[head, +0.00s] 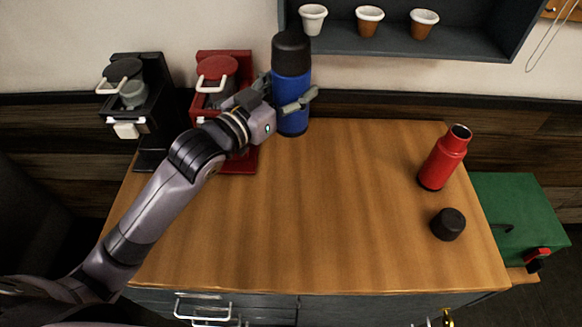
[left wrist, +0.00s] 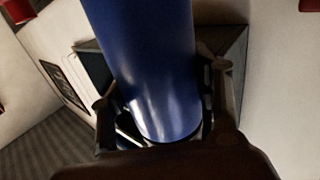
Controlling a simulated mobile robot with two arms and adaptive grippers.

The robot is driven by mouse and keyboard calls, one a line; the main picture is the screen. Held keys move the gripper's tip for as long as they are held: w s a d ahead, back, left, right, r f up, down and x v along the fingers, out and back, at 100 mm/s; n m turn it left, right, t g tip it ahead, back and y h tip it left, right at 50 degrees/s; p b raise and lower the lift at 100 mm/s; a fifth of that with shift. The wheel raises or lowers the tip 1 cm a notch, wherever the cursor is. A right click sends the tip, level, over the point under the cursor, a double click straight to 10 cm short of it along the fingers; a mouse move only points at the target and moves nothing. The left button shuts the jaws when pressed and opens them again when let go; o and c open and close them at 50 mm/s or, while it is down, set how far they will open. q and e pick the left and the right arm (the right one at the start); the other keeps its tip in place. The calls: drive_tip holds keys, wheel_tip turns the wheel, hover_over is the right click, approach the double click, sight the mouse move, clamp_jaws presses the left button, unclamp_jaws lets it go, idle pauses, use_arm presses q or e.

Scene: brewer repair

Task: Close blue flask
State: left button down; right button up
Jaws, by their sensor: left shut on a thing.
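The blue flask (head: 291,88) stands upright near the back of the wooden counter. Its black cap (head: 291,48) sits on top of it. My left gripper (head: 290,104) has its fingers around the flask's blue body, below the cap, and is shut on it. In the left wrist view the blue flask (left wrist: 150,70) fills the space between the fingers of my left gripper (left wrist: 155,110). The cap is outside the left wrist view. My right gripper is not in view.
A red brewer (head: 220,68) and a black brewer (head: 140,110) stand left of the flask. An open red flask (head: 444,160) and a loose black cap (head: 448,224) stand at the right. A shelf with cups (head: 368,22) hangs above. The counter's middle (head: 320,210) is clear.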

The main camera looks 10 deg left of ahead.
use_arm(q)
wheel_tip(320, 180, down, 15)
drive_tip(key=p, duration=0.1)
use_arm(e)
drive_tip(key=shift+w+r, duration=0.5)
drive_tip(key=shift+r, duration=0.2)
use_arm(q)
wheel_tip(320, 180, down, 4)
drive_tip(key=shift+r+p, duration=0.1)
drive_tip(key=shift+p, duration=0.2)
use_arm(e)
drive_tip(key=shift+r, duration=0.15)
use_arm(q)
drive_tip(key=shift+f, duration=0.25)
drive_tip(key=c, duration=0.6)
unclamp_jaws()
drive_tip(key=shift+o, duration=0.2)
